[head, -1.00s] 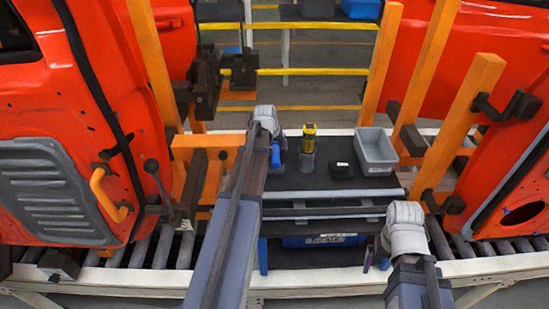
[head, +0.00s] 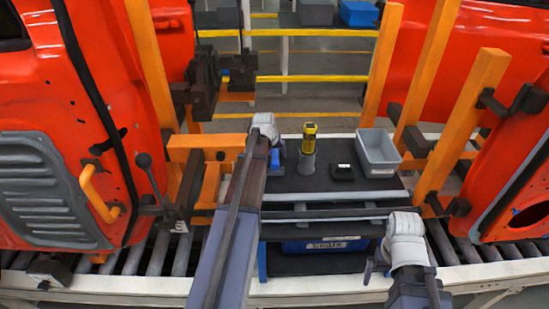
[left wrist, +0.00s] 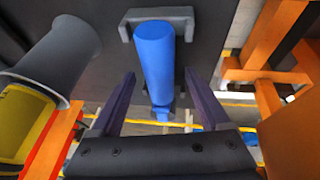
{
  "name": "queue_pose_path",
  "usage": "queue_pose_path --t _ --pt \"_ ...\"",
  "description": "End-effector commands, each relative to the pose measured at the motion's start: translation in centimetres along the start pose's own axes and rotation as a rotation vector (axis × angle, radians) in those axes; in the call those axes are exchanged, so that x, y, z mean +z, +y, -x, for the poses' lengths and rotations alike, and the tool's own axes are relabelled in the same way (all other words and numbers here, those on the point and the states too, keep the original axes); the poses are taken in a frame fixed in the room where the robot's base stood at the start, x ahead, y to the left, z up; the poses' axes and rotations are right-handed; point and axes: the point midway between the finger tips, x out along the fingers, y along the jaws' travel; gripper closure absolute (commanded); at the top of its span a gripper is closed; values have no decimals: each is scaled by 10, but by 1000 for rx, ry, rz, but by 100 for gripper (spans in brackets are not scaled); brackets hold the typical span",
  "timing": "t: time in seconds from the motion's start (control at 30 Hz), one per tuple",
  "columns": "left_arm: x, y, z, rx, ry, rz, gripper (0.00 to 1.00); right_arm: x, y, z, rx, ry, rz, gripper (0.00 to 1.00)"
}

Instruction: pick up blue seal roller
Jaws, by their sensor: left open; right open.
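The blue seal roller (left wrist: 154,58) lies on the dark cart top in the left wrist view, its blue end against a grey bracket (left wrist: 158,18). In the head view a small blue part of it (head: 275,160) shows beside my left wrist. My left gripper (left wrist: 158,82) is open, with its two dark fingers on either side of the roller and apart from it. My right gripper (head: 377,268) is in the head view at the cart's front right, away from the roller.
A yellow-and-black tool (head: 309,132) stands in a grey holder (head: 306,164) close to the roller. A black block (head: 342,172) and a grey bin (head: 379,156) are further right. A blue box (head: 320,244) sits on the lower shelf. Orange posts and red doors flank the cart.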

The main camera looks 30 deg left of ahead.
Motion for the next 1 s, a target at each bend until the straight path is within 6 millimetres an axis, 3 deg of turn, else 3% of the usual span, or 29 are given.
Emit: queue_pose_path --t 0.7,1.0 --pt "2 -1 -5 0 0 0 22 0 0 -5 0 0 0 0" --pt "2 -1 -4 0 0 0 55 0 0 -5 0 0 0 0"
